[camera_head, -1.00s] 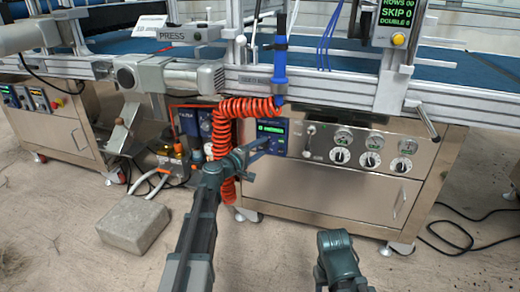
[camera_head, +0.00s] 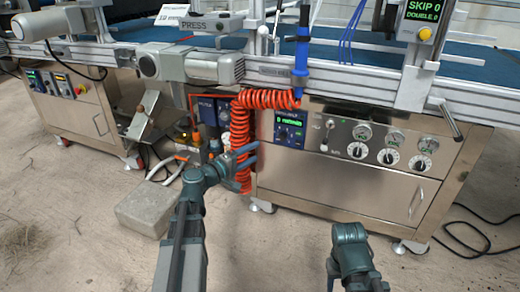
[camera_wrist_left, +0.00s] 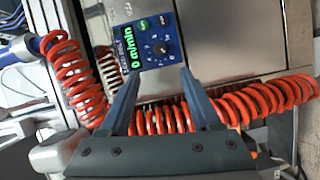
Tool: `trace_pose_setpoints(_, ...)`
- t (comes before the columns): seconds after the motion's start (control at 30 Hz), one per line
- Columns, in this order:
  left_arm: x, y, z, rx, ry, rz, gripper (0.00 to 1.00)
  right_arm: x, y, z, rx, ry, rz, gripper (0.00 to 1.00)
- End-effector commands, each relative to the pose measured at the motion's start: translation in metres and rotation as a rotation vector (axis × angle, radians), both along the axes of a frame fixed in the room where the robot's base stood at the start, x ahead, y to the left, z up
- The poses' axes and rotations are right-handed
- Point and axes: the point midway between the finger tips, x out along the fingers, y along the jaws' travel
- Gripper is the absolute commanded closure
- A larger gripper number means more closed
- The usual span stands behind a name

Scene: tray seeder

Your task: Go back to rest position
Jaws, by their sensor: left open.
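My left gripper (camera_head: 246,157) is in front of the machine's steel cabinet, close to the orange coiled hose. In the left wrist view its two fingers (camera_wrist_left: 158,98) are apart with nothing held between them. The blue control box (camera_wrist_left: 148,44) with a green readout lies beyond the fingertips there, and it also shows in the head view (camera_head: 290,131). My right arm shows at the bottom right of the head view, but its fingers cannot be made out.
The orange coiled hose (camera_head: 240,130) hangs beside my left gripper, and its coils (camera_wrist_left: 160,119) pass behind the fingers in the wrist view. A concrete block (camera_head: 145,208) lies on the floor at left. Dials (camera_head: 389,157) line the cabinet.

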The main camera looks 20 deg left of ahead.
Motion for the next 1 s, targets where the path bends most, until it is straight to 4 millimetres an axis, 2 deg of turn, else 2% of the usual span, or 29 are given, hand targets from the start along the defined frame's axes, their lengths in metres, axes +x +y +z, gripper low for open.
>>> trace_pose_setpoints(0.13,-0.006,0.003,0.000,0.000,0.000,0.001,0.36,0.000,0.000,0.000,0.000,0.000,0.000,0.50)
trace_pose_setpoints(0.57,-0.006,0.003,0.000,0.000,0.000,0.000,0.36,0.000,0.000,0.000,0.000,0.000,0.000,0.50)
trace_pose_setpoints(0.67,-0.007,-0.004,0.001,0.013,0.007,-0.016,0.36,0.000,0.000,0.004,0.000,0.000,0.000,0.50)
trace_pose_setpoints(0.77,-0.010,-0.037,0.001,0.075,0.045,-0.091,0.36,0.000,0.000,0.018,0.000,0.000,0.001,0.50)
trace_pose_setpoints(0.87,-0.023,-0.096,-0.004,0.207,0.121,-0.240,0.36,0.000,0.000,0.041,0.000,0.001,0.002,0.50)
trace_pose_setpoints(0.9,-0.033,-0.123,-0.008,0.277,0.162,-0.316,0.36,0.000,0.000,0.053,-0.001,0.001,0.003,0.50)
trace_pose_setpoints(0.97,-0.053,-0.162,-0.017,0.394,0.229,-0.438,0.36,0.000,0.000,0.071,-0.002,0.002,0.004,0.50)
trace_pose_setpoints(1.0,-0.069,-0.186,-0.023,0.480,0.277,-0.522,0.36,0.000,0.000,0.083,-0.002,0.002,0.005,0.50)
